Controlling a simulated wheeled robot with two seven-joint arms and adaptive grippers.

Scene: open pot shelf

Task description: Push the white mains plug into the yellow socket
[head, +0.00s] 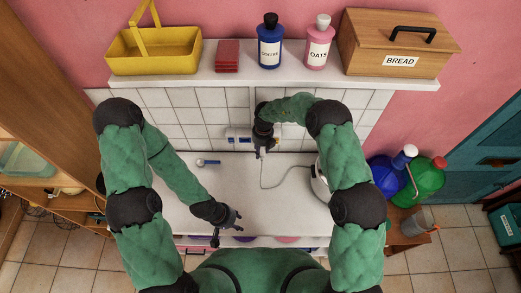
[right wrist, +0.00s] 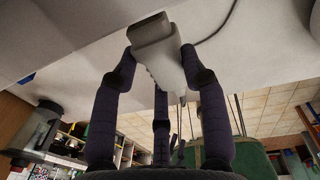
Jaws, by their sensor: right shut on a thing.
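The white plug (right wrist: 165,62) is held between the fingers of my right gripper (right wrist: 160,72), its wide end pointing away from the palm. In the head view my right gripper (head: 263,146) is in front of the tiled wall, just right of a pale socket strip (head: 238,135) with blue on it. The arm and gripper cover the strip's right part, and I cannot make out a yellow socket. The plug's grey cord (head: 263,178) runs down to the counter. My left gripper (head: 229,224) is empty, fingers spread, above the counter's front edge.
A white kettle-like appliance (head: 320,182) stands on the counter (head: 185,212) at right, partly behind my arm. A small blue-and-white item (head: 207,162) lies at left. The shelf (head: 190,78) above holds a yellow basket (head: 152,50), jars and a bread box (head: 395,50). The counter's middle is mostly clear.

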